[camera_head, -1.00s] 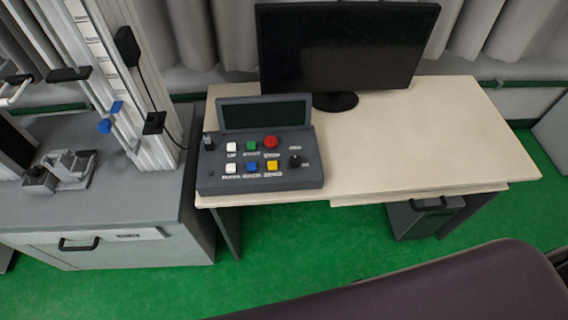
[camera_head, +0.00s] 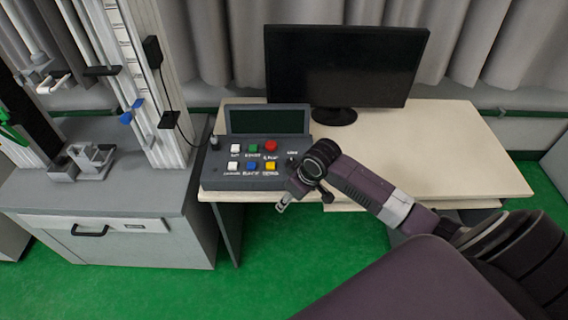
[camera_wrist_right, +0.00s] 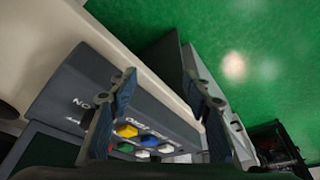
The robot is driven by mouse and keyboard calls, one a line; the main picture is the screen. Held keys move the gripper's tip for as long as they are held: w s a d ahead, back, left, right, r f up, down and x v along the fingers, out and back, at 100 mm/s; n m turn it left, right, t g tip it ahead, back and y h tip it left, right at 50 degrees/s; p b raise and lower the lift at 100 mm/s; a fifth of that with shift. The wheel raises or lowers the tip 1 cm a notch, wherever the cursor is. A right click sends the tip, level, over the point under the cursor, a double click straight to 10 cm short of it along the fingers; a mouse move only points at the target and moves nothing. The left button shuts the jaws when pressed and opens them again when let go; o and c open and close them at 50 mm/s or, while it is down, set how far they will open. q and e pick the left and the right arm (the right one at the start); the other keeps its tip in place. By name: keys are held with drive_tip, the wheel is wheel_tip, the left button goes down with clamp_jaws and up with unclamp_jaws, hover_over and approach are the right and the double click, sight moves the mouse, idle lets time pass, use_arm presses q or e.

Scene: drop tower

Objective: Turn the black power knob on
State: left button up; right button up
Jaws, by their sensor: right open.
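The grey control panel (camera_head: 214,178) sits on the desk's left end and also shows in the wrist view (camera_wrist_right: 85,72). Its small black power knob (camera_head: 291,162) is at the panel's right side, below a white label. My right arm partly crowds it in the head view. In the wrist view the "ON" lettering shows left of my left-hand finger; I cannot make out the knob clearly. My right gripper (camera_head: 283,203) is open and empty, near the panel's front right corner. Its two fingers (camera_wrist_right: 158,85) are spread over the panel in the wrist view. My left gripper is not in view.
Several coloured buttons, including a red one (camera_head: 271,146) and a yellow one (camera_head: 269,167), lie left of the knob. A monitor (camera_head: 345,65) stands behind. The desk (camera_head: 470,150) is clear at right. A grey cabinet (camera_head: 110,205) with the tower stands at left.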

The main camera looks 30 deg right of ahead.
wheel_tip(320, 180, up, 3)
drive_tip(key=w+d, duration=0.2)
approach(292, 161)
drive_tip(key=f, duration=0.1)
drive_tip(key=shift+m+t, duration=0.3)
drive_tip(key=shift+m, duration=0.1)
drive_tip(key=p+x, duration=0.1)
drive_tip(key=x, duration=0.6)
drive_tip(key=shift+a+f, duration=0.15)
drive_tip(key=shift+f, duration=0.2)
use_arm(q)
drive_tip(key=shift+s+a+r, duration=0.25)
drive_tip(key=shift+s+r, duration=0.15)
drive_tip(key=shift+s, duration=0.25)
